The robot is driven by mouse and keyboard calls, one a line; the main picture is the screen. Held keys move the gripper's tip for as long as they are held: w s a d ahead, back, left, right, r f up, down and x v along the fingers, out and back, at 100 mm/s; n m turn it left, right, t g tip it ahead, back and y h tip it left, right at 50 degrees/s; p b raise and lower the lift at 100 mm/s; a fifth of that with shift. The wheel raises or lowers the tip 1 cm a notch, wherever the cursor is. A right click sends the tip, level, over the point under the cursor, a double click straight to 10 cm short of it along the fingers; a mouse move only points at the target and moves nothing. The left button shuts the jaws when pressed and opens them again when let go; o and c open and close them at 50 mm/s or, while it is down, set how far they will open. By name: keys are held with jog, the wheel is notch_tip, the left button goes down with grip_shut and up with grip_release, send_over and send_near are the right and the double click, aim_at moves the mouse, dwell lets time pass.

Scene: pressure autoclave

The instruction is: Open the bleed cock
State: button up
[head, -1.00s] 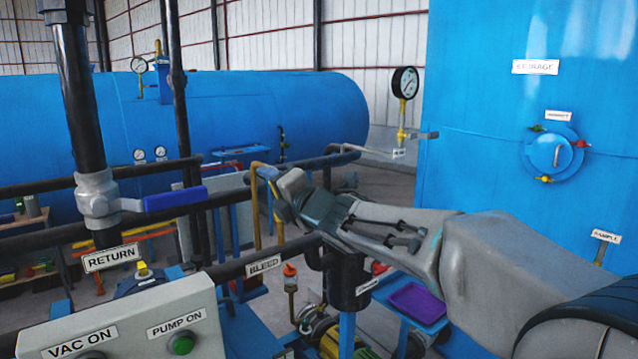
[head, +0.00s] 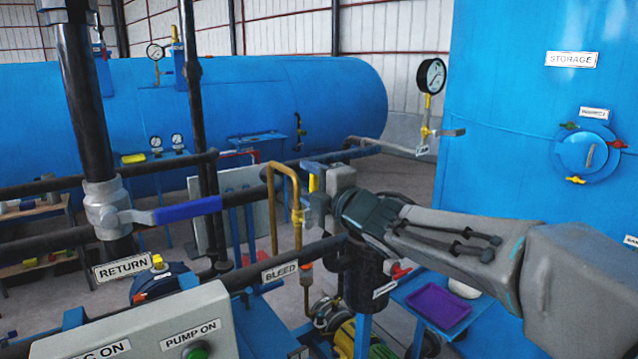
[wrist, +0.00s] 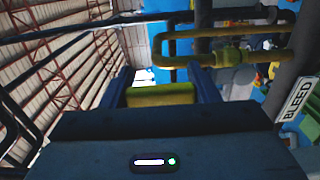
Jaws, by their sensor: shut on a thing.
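The bleed cock (head: 297,215) is a small brass valve on a bent yellow pipe (head: 273,205), above the black pipe with the BLEED label (head: 280,271). My gripper (head: 314,188) is just right of the cock in the head view. It is shut on a yellow piece, which looks like the cock's handle (head: 314,181). In the wrist view the yellow handle (wrist: 160,95) fills the gap between the two dark fingers, with the cock's body (wrist: 232,55) to its right. The fingers hide part of the handle, so how far it is turned is unclear.
A RETURN valve with a blue lever (head: 188,210) stands to the left. A control box (head: 150,325) with a green button is in front. A gauge (head: 431,76) and the blue storage tank (head: 500,130) are behind my arm. A purple tray (head: 438,306) lies below it.

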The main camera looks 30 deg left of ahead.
jog(key=shift+r, duration=0.1)
jog(key=o, duration=1.1)
jog(key=shift+w, duration=0.15)
jog(key=shift+d, duration=0.15)
jog(key=b+v, duration=0.2)
jog(key=v, duration=1.1)
jog(key=shift+d, duration=0.25)
